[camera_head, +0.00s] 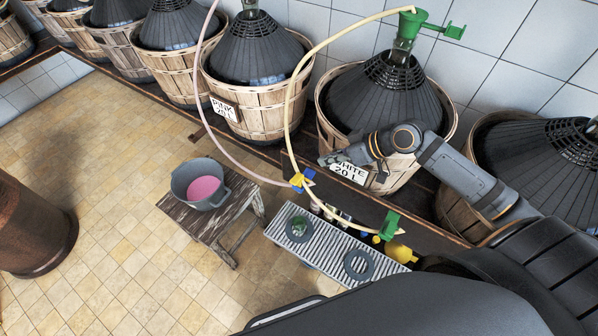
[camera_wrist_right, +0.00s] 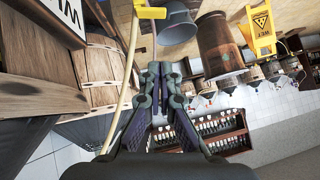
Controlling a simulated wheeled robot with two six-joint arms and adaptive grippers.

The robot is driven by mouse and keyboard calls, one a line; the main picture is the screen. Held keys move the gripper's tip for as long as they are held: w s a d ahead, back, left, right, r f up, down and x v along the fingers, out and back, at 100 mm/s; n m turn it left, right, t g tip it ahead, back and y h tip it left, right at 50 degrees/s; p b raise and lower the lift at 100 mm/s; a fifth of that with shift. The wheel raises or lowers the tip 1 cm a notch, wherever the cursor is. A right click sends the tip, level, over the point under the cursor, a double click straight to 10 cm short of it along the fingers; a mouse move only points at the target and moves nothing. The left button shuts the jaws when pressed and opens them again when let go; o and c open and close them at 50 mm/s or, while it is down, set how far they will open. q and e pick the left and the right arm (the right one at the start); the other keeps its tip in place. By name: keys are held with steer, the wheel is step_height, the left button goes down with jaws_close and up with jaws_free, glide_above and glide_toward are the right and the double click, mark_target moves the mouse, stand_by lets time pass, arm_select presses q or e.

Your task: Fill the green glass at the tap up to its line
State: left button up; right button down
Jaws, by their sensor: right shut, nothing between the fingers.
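A small green glass (camera_head: 298,225) stands in a dark ring at the left end of the slatted drain tray (camera_head: 322,247). Its line and any liquid in it are too small to make out. A green tap (camera_head: 389,225) hangs at the end of the cream hose, near the tray's right end. A blue and yellow tap (camera_head: 299,181) is at the end of the pinkish hose, above the tray's left end. My right gripper (camera_head: 328,158) is shut and empty in front of the WHITE demijohn basket, apart from glass and taps. Its fingers (camera_wrist_right: 165,70) fill the middle of the right wrist view.
A grey bucket (camera_head: 182,178) of pink liquid stands on a wooden stool (camera_head: 218,229). The cream hose (camera_head: 289,92) runs left of my right gripper. A second ring (camera_head: 357,265) on the tray is empty.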

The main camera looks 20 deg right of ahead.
steer(key=b, duration=0.2)
glide_above(300, 177)
steer(key=s, duration=0.2)
step_height(300, 177, down, 7)
steer(key=f, duration=0.3)
steer(key=shift+a+f, duration=0.1)
steer(key=shift+a, duration=0.25)
steer(key=shift+f, duration=0.4)
steer(key=shift+a, duration=0.1)
